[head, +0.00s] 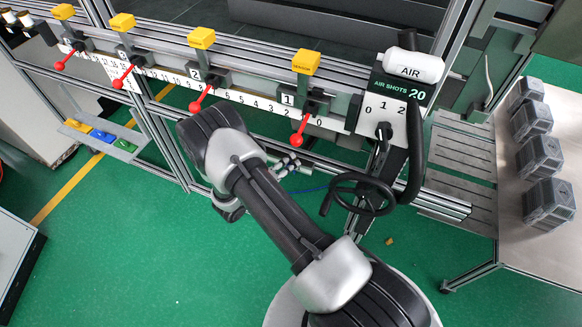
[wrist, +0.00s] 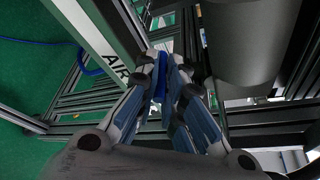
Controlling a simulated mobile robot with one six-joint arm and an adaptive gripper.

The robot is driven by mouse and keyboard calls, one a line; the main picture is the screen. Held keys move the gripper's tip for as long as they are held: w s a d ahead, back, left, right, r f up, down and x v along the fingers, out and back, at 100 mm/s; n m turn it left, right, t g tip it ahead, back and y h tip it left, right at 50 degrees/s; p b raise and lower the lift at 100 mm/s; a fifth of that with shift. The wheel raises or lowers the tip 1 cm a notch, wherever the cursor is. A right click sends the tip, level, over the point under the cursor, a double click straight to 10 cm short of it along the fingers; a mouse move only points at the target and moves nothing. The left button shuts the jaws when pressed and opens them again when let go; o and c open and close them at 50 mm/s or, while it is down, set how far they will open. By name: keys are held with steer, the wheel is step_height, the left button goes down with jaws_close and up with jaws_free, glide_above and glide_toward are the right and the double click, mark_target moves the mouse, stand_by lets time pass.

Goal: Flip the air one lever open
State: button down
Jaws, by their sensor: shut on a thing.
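My gripper (wrist: 163,72) is shut on a narrow blue piece (wrist: 162,88), which looks like the air lever. Only part of this piece shows between the fingers, and I cannot tell which way it is turned. A pale panel with black letters reading "AIR" (wrist: 104,50) runs just left of the fingertips in the wrist view; the rest of its label is cut off. In the head view my gripper (head: 289,165) is below the numbered rail, partly behind my arm. I cannot make out the blue lever there.
Red-handled levers (head: 297,140) hang along the numbered rail (head: 262,104), with yellow blocks (head: 306,62) above. An "AIR SHOTS 20" panel (head: 396,90) and a black handwheel (head: 345,190) stand to the right. A blue hose (wrist: 84,62) passes left of the gripper. Dark frame bars surround it closely.

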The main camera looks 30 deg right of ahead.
steer(key=shift+g, duration=0.3)
steer(key=c, duration=2)
jaws_free()
steer(key=shift+a, duration=0.15)
steer(key=v, duration=1.2)
steer(key=shift+f, duration=0.1)
